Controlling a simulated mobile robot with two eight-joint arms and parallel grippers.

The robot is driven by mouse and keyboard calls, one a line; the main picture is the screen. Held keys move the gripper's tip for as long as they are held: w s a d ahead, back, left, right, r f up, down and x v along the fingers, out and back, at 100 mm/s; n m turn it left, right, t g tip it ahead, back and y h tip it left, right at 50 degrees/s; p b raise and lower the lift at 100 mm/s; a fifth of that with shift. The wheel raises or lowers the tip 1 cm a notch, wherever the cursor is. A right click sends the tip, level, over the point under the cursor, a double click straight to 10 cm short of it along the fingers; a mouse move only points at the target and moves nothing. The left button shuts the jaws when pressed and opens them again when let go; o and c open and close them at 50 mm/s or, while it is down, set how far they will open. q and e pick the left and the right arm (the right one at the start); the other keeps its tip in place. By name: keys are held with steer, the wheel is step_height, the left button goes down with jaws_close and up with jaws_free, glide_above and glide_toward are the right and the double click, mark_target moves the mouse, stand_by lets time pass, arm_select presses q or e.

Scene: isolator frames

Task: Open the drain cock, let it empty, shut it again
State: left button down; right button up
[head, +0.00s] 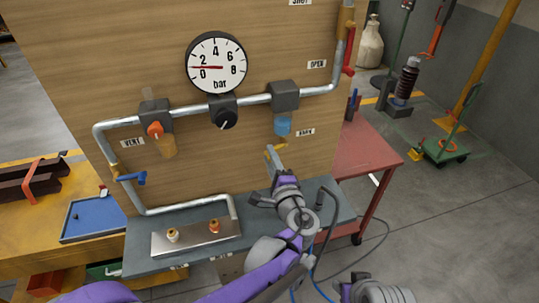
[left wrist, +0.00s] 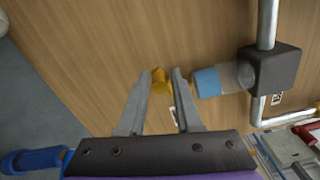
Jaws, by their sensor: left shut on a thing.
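The drain cock has a small yellow handle (head: 268,152), below the blue-bottomed bowl (head: 283,126) under the right grey block on the panel. My left gripper (head: 274,153) is at this handle. In the left wrist view, the gripper (left wrist: 166,84) is shut on the yellow handle (left wrist: 159,80), with yellow showing beside and between the fingers. The bowl (left wrist: 207,82) is just right of the fingertips there, clear near the block and blue at its end. The fingers hide part of the handle, so its exact turn is hard to tell.
A round gauge (head: 216,63) reads near 1 bar. Below it is a black knob (head: 224,112). An orange knob (head: 155,130) is at left, a blue lever (head: 131,178) lower left, a red lever (head: 348,62) upper right. A grey shelf (head: 165,262) runs below the panel.

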arm_select(q)
steer(key=shift+w+d+f+n+p, duration=0.3)
steer(key=shift+d+f+n, duration=0.35)
steer(key=shift+n, duration=1.6)
steer(key=shift+w+d+f+n+p, duration=0.3)
steer(key=shift+d+n, duration=0.6)
steer(key=shift+n, duration=1.4)
steer(key=shift+w+d+f+n+p, duration=0.25)
steer(key=shift+d+f+n, duration=0.45)
steer(key=shift+n, duration=1.55)
arm_select(e)
steer(key=shift+w+r, duration=0.25)
steer(key=shift+r, duration=0.4)
steer(key=shift+w+r, duration=0.25)
steer(key=shift+r, duration=0.35)
arm_select(q)
steer(key=shift+s+d+r, duration=0.1)
steer(key=shift+r, duration=0.05)
steer(key=c, duration=1)
jaws_free()
steer(key=shift+o, duration=1.1)
steer(key=shift+d, duration=0.1)
arm_select(e)
steer(key=shift+d, duration=0.1)
